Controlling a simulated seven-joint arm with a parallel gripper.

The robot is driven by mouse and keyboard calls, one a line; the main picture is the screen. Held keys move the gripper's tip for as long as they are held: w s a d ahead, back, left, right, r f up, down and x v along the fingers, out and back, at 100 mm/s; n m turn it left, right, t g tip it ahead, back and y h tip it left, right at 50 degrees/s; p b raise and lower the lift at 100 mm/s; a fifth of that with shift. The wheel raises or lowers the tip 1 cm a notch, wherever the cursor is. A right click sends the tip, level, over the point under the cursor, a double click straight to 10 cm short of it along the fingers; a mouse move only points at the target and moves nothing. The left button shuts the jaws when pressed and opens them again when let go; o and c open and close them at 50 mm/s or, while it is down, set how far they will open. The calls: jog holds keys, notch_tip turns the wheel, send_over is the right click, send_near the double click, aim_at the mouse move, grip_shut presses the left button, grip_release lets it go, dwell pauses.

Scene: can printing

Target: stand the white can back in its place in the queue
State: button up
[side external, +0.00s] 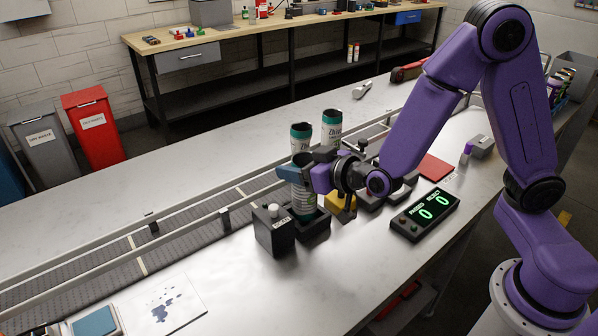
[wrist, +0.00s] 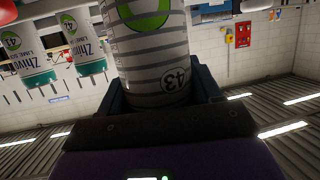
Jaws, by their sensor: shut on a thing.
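In the wrist view my gripper (wrist: 160,95) has a finger on each side of the can (wrist: 152,55), which shows grey lines, a green mark and "43". Another white can (side external: 331,133) with a teal top stands just behind; its lower part is hidden. The wrist view shows two other white cans (wrist: 83,40) at upper left.
A conveyor (side external: 190,232) with metal rails runs behind the holder. A dark button box (side external: 273,230) stands left of the holder. A yellow block (side external: 341,205), a counter display (side external: 425,215) and a red pad (side external: 435,168) lie to the right.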

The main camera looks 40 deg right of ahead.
jog(key=shift+f, duration=1)
jog(key=o, duration=1.4)
jog(key=v, duration=1.2)
jog(key=shift+r, duration=0.2)
